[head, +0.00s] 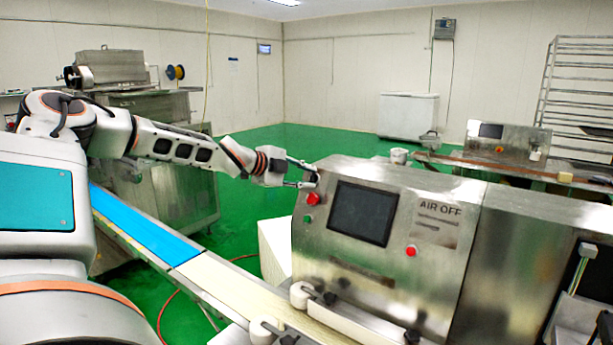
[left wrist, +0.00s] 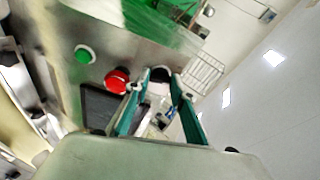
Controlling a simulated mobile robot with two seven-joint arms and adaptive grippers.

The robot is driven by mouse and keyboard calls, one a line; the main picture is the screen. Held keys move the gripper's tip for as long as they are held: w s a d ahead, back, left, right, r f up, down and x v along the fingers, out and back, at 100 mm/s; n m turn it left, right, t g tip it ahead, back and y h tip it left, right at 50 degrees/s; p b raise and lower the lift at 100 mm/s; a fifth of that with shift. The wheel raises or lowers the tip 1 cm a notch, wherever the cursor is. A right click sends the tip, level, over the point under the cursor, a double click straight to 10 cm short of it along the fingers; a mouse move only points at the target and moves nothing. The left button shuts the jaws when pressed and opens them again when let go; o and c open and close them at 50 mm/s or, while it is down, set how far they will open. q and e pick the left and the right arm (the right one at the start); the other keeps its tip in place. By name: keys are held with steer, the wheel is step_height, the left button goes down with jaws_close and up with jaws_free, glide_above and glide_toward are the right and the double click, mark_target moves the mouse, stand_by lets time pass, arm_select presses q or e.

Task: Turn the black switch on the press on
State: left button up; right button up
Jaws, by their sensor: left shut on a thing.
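The press (head: 465,235) is a brushed steel cabinet with a dark screen in the right half of the head view. The black switch (head: 313,177) is at the upper left of its front panel, above a red button (head: 312,198). My left gripper (head: 308,180) reaches in from the left and is at the switch. In the left wrist view the black switch (left wrist: 160,74) sits between the tips of my left gripper (left wrist: 158,82), which is shut on it. The fingers partly hide the switch, and its turn position cannot be told. My right gripper is out of view.
A green button (left wrist: 85,55) and the red button (left wrist: 117,80) are close to the fingers. A conveyor with a blue belt (head: 145,225) runs below my left arm. Another red button (head: 411,251) is right of the screen (head: 363,212). Green floor is open behind.

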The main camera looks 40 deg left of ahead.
arm_select(q)
steer(key=shift+m+g, duration=0.4)
steer(key=shift+m, duration=0.6)
steer(key=m, duration=0.3)
steer(key=shift+r+m+g, duration=0.1)
steer(key=shift+m+g, duration=0.2)
steer(key=shift+g, duration=0.1)
steer(key=shift+m, duration=0.8)
steer(key=shift+w+m+b, duration=0.1)
steer(key=shift+m+b, duration=0.35)
steer(key=shift+m, duration=0.25)
steer(key=shift+r+m+g+y+b, duration=0.1)
steer(key=shift+m+g+y+b, duration=0.25)
steer(key=shift+m, duration=0.45)
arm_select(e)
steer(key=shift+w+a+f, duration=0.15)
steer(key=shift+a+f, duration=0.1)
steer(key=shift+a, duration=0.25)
arm_select(q)
steer(key=shift+m, duration=0.3)
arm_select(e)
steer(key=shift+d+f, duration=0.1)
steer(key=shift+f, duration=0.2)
